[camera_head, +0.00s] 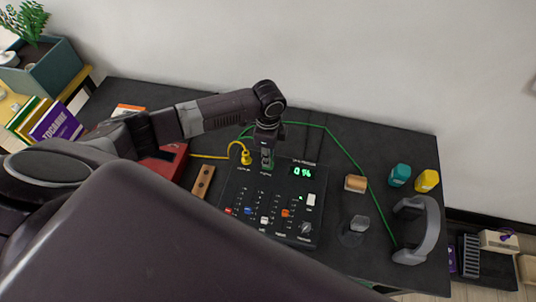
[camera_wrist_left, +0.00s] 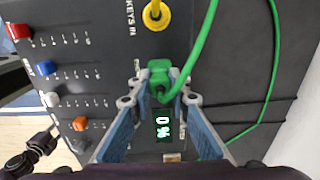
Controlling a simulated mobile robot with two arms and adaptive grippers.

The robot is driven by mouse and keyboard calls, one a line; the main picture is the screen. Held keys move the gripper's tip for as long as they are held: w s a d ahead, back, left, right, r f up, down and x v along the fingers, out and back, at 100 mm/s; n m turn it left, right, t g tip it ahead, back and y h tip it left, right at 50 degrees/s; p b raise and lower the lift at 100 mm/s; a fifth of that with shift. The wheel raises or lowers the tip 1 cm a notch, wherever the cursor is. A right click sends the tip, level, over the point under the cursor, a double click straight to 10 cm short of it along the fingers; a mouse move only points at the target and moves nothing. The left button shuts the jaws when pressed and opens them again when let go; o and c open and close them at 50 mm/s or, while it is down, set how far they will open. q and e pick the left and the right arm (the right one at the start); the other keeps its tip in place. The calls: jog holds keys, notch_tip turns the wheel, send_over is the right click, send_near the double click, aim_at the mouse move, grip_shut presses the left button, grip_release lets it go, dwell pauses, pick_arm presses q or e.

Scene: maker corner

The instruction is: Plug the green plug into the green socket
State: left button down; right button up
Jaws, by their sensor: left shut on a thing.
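The green plug (camera_wrist_left: 160,74) is between the fingertips of my left gripper (camera_wrist_left: 159,99), which is shut on it. In the head view my left gripper (camera_head: 267,154) points down at the top edge of the black control panel (camera_head: 262,222), right of the yellow plug (camera_head: 246,158). The green cable (camera_wrist_left: 205,50) curves away from the plug; in the head view the cable (camera_head: 345,150) runs right across the table. The green socket is hidden under the plug and fingers, so I cannot tell whether the plug is seated.
The yellow plug (camera_wrist_left: 155,14) stands in the panel beside the green one. The display (camera_head: 303,171) reads 0%. A red box (camera_head: 168,163) is at left.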

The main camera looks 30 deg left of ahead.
pick_arm(q)
jog(key=shift+f+b, duration=0.3)
jog(key=shift+f, duration=0.35)
dwell(0.4)
jog(key=c, duration=1.7)
grip_release()
jog(key=shift+c, duration=0.2)
notch_tip(320, 180, up, 12)
jog(key=shift+s, duration=0.1)
